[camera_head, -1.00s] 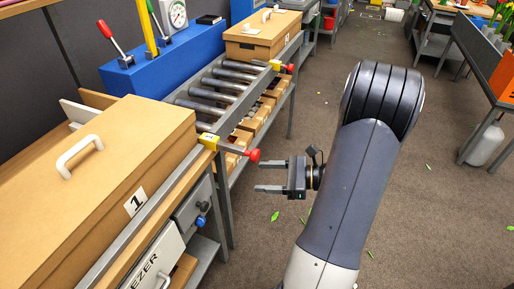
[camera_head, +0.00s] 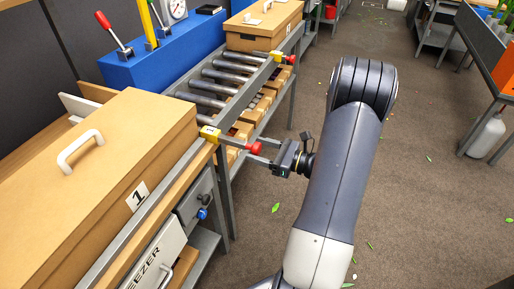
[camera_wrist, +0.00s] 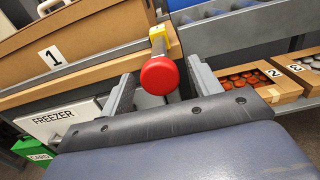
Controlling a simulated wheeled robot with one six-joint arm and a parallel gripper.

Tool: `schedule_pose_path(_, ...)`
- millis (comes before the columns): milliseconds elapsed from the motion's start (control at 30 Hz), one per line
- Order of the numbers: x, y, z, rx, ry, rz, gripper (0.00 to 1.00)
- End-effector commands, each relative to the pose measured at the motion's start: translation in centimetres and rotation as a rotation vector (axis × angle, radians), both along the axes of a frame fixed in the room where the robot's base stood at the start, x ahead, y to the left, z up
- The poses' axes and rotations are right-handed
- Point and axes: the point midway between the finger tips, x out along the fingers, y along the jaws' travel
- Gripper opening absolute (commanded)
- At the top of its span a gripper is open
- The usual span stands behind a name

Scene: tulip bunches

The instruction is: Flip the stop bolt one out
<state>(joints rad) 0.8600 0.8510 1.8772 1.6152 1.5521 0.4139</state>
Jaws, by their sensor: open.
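The near stop bolt has a red knob (camera_head: 254,148) on a grey bar, with a yellow block (camera_head: 209,134) on the rail beside the box marked 1 (camera_head: 105,185). In the wrist view the red knob (camera_wrist: 159,76) sits between the two fingers, with its yellow block (camera_wrist: 161,34) behind it. My gripper (camera_head: 262,153) is open, its fingertips on either side of the knob; I cannot tell whether they touch it. It also shows in the wrist view (camera_wrist: 160,84). A second stop bolt with a red knob (camera_head: 291,60) and yellow block (camera_head: 276,56) is farther along the rail.
Rollers (camera_head: 222,88) lie between the near box and a farther cardboard box (camera_head: 262,27). Small cartons (camera_wrist: 265,84) stand on the shelf below.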

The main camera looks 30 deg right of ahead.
Motion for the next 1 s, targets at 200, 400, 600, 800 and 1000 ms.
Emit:
schedule_pose_path(200,0.91,0.72,-0.01,-0.001,0.000,0.000,0.60)
schedule_pose_path(400,0.95,0.73,-0.02,-0.001,0.000,-0.001,0.60)
schedule_pose_path(600,0.93,0.73,-0.01,-0.001,0.000,-0.001,0.48)
schedule_pose_path(800,0.93,0.73,-0.01,-0.001,0.000,0.000,0.31)
schedule_pose_path(1000,0.92,0.72,-0.01,-0.001,0.000,0.000,0.15)
